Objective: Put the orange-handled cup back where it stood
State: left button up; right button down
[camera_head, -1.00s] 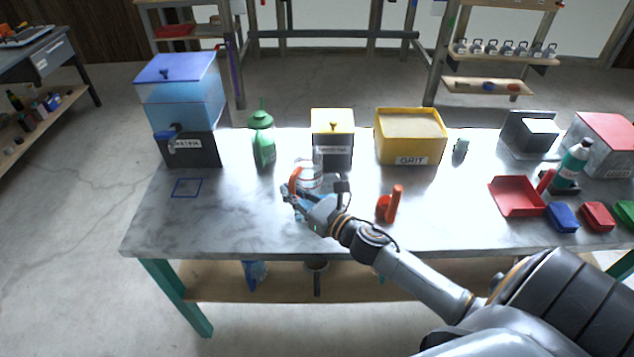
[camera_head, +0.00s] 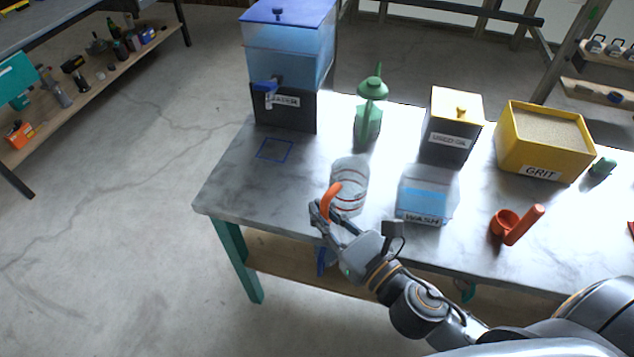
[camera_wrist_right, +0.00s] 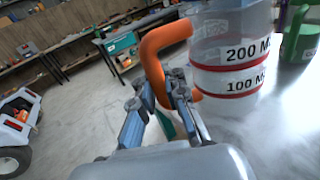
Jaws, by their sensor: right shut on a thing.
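The clear cup (camera_head: 349,187) has red measuring lines and an orange handle (camera_head: 331,200). My right gripper (camera_head: 322,214) is shut on the orange handle, at the front of the table. In the right wrist view the cup (camera_wrist_right: 228,50) shows its 200 and 100 marks, and the gripper's fingers (camera_wrist_right: 168,95) close on the handle's lower part. The cup looks upright; I cannot tell whether its base touches the table. My left gripper is not in view.
The wash bin (camera_head: 427,195) stands close right of the cup. A green can (camera_head: 368,120), the used oil box (camera_head: 452,130) and the yellow grit box (camera_head: 545,140) stand behind. An orange scoop (camera_head: 515,224) lies to the right. The table's left part (camera_head: 235,185) is clear.

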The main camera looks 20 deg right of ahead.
jog(key=shift+s+a+r, duration=0.15)
jog(key=shift+a, duration=0.05)
jog(key=w+f, duration=0.3)
jog(key=w, duration=0.1)
jog(key=w+d+f, duration=0.1)
jog(key=w+f, duration=0.2)
jog(key=w, duration=0.1)
jog(key=w+d+f+b, duration=0.1)
jog(key=w+f, duration=0.2)
jog(key=w, duration=0.1)
jog(key=shift+w+d, duration=0.15)
jog(key=shift+w, duration=0.2)
jog(key=f, duration=0.3)
jog(key=shift+w+f, duration=0.1)
jog(key=shift+w, duration=0.1)
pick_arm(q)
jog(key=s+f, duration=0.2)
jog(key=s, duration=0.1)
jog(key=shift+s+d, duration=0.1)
pick_arm(e)
jog(key=shift+f, duration=0.2)
